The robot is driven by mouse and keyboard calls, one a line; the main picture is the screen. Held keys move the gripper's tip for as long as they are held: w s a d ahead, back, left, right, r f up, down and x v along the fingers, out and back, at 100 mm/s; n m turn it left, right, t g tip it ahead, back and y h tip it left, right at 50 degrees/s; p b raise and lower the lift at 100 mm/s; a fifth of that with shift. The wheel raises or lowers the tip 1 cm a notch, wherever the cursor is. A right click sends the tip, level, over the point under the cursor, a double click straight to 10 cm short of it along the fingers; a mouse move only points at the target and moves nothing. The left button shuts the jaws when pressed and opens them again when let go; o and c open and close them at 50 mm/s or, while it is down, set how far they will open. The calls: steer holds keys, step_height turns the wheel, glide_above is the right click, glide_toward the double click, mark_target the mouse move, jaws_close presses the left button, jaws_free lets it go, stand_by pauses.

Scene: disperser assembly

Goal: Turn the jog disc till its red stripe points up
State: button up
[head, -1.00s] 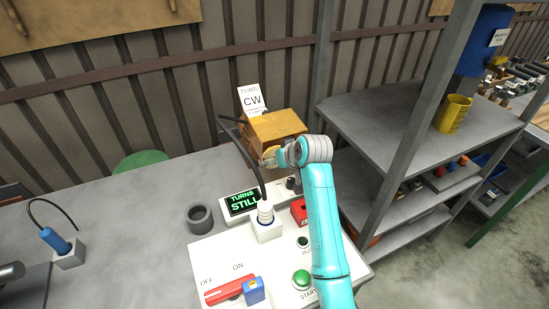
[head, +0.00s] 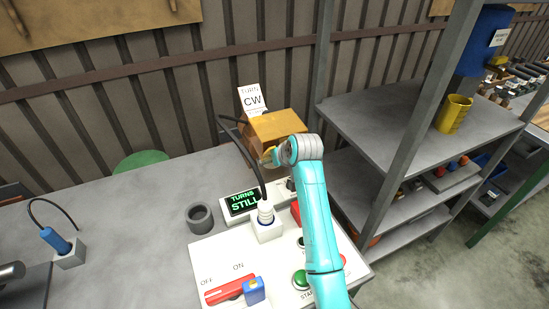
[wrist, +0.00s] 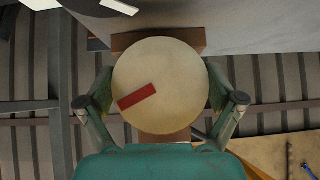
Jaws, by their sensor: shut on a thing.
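The jog disc (wrist: 175,75) fills the middle of the wrist view as a pale round face. Its red stripe (wrist: 136,96) runs from near the centre toward the lower-left rim in that view. My gripper (wrist: 160,92) is shut on the disc, with one finger on its left side and one on its right. In the head view my gripper (head: 269,157) is at the front of an orange-yellow box (head: 277,126). The disc and stripe cannot be made out there, behind my gripper and wrist.
A "TURN CW" sign (head: 252,100) stands behind the box. A display (head: 241,202) reads "TURNS STILL". A white plug with a black cable (head: 266,215) stands left of my arm. A dark ring (head: 199,218) lies on the table. Shelving (head: 400,110) rises at the right.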

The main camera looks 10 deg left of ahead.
steer(key=shift+n+t+h, duration=0.5)
steer(key=shift+t+h, duration=0.1)
steer(key=shift+h, duration=0.1)
steer(key=o, duration=0.8)
steer(key=shift+s+d+r, duration=0.2)
steer(key=shift+s+r, duration=0.2)
steer(key=s+d, duration=0.1)
steer(key=s, duration=0.2)
steer(key=s+d, duration=0.2)
steer(key=s, duration=0.2)
steer(key=s+d, duration=0.2)
steer(key=s, duration=0.2)
